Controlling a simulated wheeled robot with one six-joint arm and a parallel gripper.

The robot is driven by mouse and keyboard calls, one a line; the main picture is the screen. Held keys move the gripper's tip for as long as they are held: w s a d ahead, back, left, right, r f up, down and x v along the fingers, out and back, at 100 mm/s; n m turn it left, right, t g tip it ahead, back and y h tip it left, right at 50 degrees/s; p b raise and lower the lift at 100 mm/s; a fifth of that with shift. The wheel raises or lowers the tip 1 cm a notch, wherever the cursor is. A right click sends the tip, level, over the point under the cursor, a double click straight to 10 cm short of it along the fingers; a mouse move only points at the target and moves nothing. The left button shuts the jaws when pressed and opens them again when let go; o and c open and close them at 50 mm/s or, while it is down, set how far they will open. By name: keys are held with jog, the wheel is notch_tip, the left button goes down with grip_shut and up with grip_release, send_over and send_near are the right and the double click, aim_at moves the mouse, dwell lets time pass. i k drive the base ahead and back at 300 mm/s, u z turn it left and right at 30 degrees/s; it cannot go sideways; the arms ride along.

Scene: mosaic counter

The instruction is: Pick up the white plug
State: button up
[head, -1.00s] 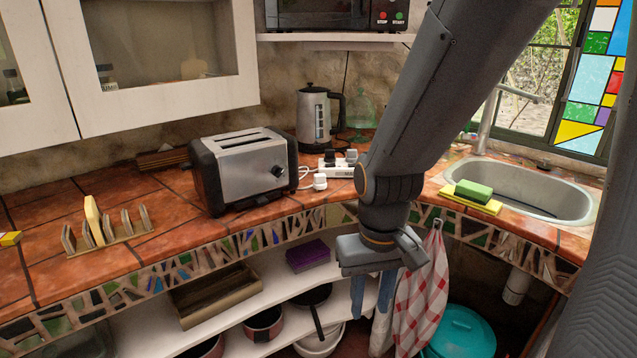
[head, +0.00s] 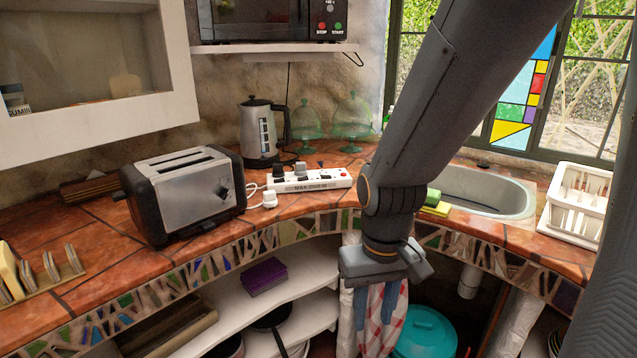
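The white plug (head: 269,199) lies on the tiled counter in the head view, just in front of the left end of the white power strip (head: 318,183) and right of the toaster. A white cord runs beside it. My gripper (head: 374,300) hangs pointing down in front of the counter's edge, right of the plug and lower than the counter top. Two bluish fingers show below its body, with a gap between them. The towel behind makes the fingertips hard to see. Nothing shows held between them.
The toaster (head: 183,190) stands left of the plug and the kettle (head: 262,132) behind it. Glass domes (head: 351,122) stand farther back. The sink (head: 480,190) and a white dish rack (head: 577,207) are at right. Shelves lie below the counter.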

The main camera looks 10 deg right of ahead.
aim_at(269, 200)
jog(key=k, duration=0.35)
jog(key=u, duration=0.75)
jog(key=i, duration=0.75)
jog(key=z, duration=0.55)
jog(key=i, duration=0.75)
jog(key=z, duration=0.55)
